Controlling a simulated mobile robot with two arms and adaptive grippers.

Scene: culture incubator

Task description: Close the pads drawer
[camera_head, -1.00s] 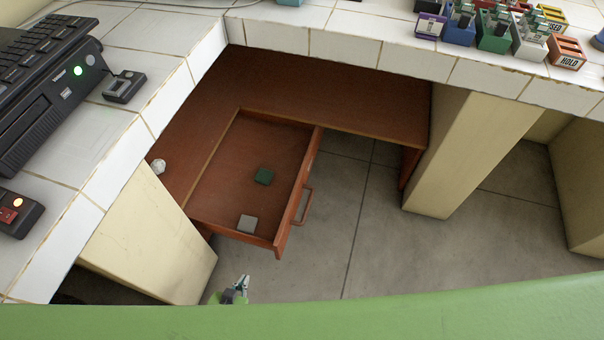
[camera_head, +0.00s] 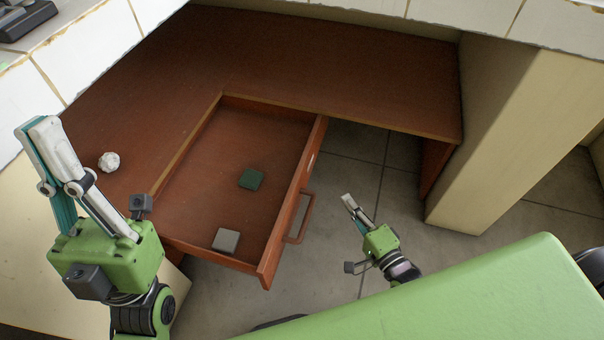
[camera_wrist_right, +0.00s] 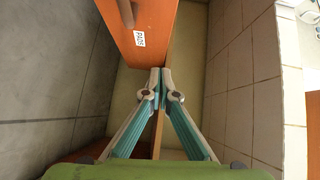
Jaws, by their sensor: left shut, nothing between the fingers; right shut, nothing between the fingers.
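The pads drawer (camera_head: 284,214) is pulled open from the brown desk, its front panel facing right with a handle (camera_head: 301,217) on it. A dark green pad (camera_head: 251,179) and a grey pad (camera_head: 226,241) lie inside. My right gripper (camera_head: 347,200) is shut and empty over the floor, to the right of the handle and apart from it in the head view. In the right wrist view the shut fingertips (camera_wrist_right: 160,74) appear at the lower end of the drawer front (camera_wrist_right: 145,35), which carries a small label; contact cannot be told. My left gripper (camera_head: 38,124) is shut and empty, left of the drawer.
A crumpled white ball (camera_head: 109,162) lies on the brown desk (camera_head: 340,65) left of the drawer. A cream pillar (camera_head: 500,140) stands to the right. White tiled counters run along the back and left.

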